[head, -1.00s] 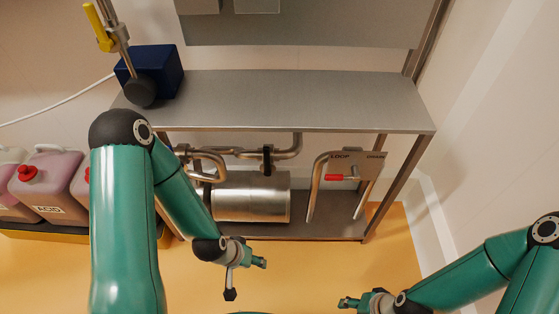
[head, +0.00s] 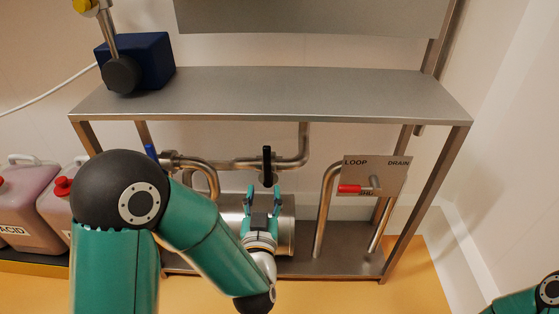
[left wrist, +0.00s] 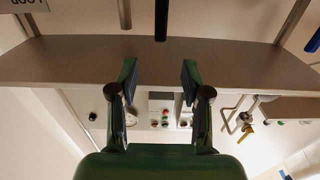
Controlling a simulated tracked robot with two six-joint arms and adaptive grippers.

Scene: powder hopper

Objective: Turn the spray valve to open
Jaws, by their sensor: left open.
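No label reading spray is legible, so I cannot tell by name which valve is the spray valve. A black valve handle (head: 267,165) stands upright on the steel pipe below the shelf; it also shows at the top of the left wrist view (left wrist: 161,20). My left gripper (head: 264,190) is open and empty, its fingertips just below and in front of this handle in the head view. In the left wrist view its two fingers (left wrist: 160,78) are spread, with the handle beyond them, between them in line and apart from both. My right gripper is out of view.
A blue handle (head: 151,152) is left on the pipe. A red handle (head: 349,189) sits on a LOOP/DRAIN plate (head: 395,165). The steel shelf (head: 300,95) overhangs the pipes. A steel cylinder (head: 287,225) is behind my gripper; pink canisters (head: 30,205) stand left.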

